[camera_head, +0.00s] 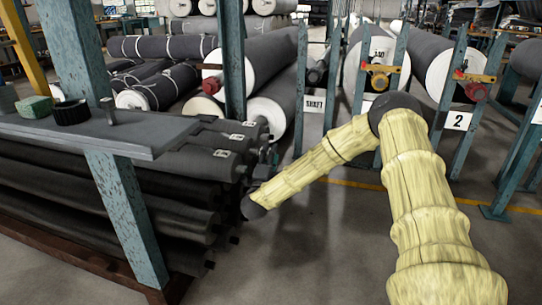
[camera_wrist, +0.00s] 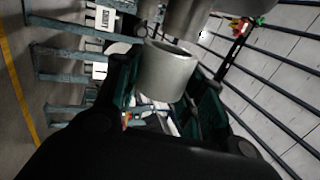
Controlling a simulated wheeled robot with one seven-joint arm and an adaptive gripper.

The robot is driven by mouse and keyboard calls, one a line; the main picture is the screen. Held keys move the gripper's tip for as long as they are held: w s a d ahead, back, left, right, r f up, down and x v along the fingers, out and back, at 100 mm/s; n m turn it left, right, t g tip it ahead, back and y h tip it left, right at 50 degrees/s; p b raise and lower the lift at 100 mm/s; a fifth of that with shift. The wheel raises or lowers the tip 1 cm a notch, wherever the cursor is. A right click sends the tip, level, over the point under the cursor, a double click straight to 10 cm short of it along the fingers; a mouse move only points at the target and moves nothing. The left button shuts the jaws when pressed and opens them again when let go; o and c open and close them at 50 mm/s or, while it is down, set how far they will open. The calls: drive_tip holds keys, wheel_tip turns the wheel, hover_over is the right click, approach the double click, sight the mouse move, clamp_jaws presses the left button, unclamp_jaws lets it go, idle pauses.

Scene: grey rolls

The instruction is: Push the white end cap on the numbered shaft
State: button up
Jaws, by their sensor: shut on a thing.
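A pale grey-white hollow end cap (camera_wrist: 167,72) sits between the dark fingers of my gripper (camera_wrist: 163,88) in the wrist view. The gripper is shut on it. Grey rounded shaft ends (camera_wrist: 187,16) show just above the cap; I cannot tell whether the cap touches one. In the head view my gripper (camera_head: 268,158) is small and dark, at the right-hand ends of the stacked dark shafts (camera_head: 190,160). The upper shafts carry small white number tags (camera_head: 237,137), too small to read. The cap cannot be made out in the head view.
A blue post and grey shelf (camera_head: 110,130) with a green block (camera_head: 36,108) and a dark ring (camera_head: 71,112) stand at the left. Large rolls on blue racks (camera_head: 437,72) stand behind, with a "SHAFT" sign (camera_head: 314,104). Grey floor (camera_head: 310,230) lies open right of the stack.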

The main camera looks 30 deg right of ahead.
drive_tip(key=shift+w+a+r, duration=0.15)
drive_tip(key=shift+a+r, duration=0.1)
idle(0.8)
